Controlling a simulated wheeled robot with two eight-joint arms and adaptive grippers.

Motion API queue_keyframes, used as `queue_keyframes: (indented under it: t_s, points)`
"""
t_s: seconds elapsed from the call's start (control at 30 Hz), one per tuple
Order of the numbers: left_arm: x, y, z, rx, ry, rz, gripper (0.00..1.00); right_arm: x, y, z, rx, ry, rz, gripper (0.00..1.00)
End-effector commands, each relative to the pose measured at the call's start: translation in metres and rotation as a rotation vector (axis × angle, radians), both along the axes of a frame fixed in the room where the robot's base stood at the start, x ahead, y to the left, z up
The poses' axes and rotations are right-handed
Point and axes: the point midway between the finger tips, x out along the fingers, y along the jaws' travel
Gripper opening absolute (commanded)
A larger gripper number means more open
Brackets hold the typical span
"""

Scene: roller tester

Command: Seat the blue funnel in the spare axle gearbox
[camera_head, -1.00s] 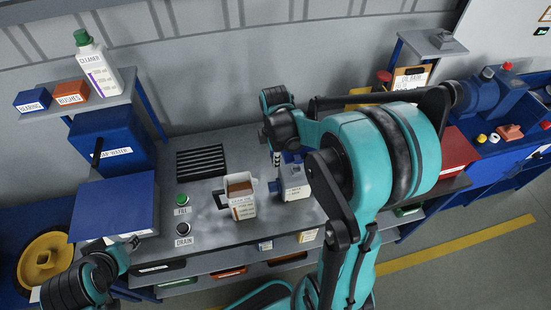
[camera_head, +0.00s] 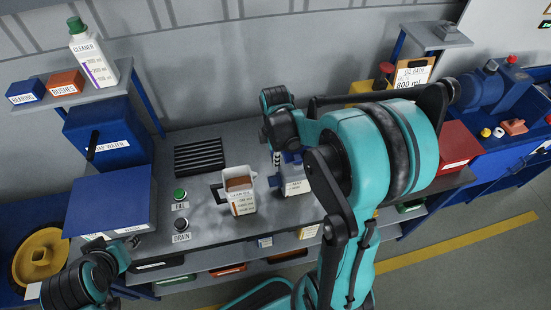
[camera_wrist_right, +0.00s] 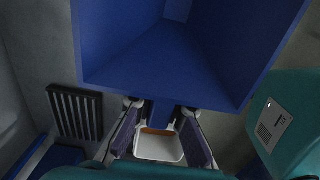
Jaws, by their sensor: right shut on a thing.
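My right gripper (camera_wrist_right: 160,130) is shut on the blue funnel (camera_wrist_right: 160,65), whose wide square hopper fills the upper middle of the right wrist view. In the head view the right gripper (camera_head: 278,158) is mostly hidden by my arm, with a bit of blue (camera_head: 291,157) beside it. A pale grey labelled housing (camera_head: 295,187) stands on the bench below that; its label is too small to read, so I cannot tell if it is the spare axle gearbox. My left gripper (camera_head: 135,241) is low at the left, its fingers unclear.
An open white jug (camera_head: 243,203) with brownish contents stands left of the grey housing; it also shows below the funnel in the wrist view (camera_wrist_right: 158,148). A dark grille (camera_head: 199,157), fill and drain buttons, and a blue box (camera_head: 108,135) lie left. A red box (camera_head: 457,146) stands right.

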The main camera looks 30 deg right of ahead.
Motion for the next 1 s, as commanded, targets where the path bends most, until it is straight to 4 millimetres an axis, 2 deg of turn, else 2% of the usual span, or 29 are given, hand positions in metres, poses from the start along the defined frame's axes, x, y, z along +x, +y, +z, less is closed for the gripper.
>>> queue_keyframes:
  t_s: [0.53, 1.0]
  points:
    - [0.000, 0.000, -0.002, 0.000, 0.000, 0.000, 0.40, 0.000, 0.000, -0.001, 0.000, 0.000, 0.000, 0.00]
    - [0.000, 0.000, -0.012, 0.000, 0.000, 0.000, 0.40, 0.000, 0.000, -0.013, 0.000, 0.000, 0.000, 0.00]
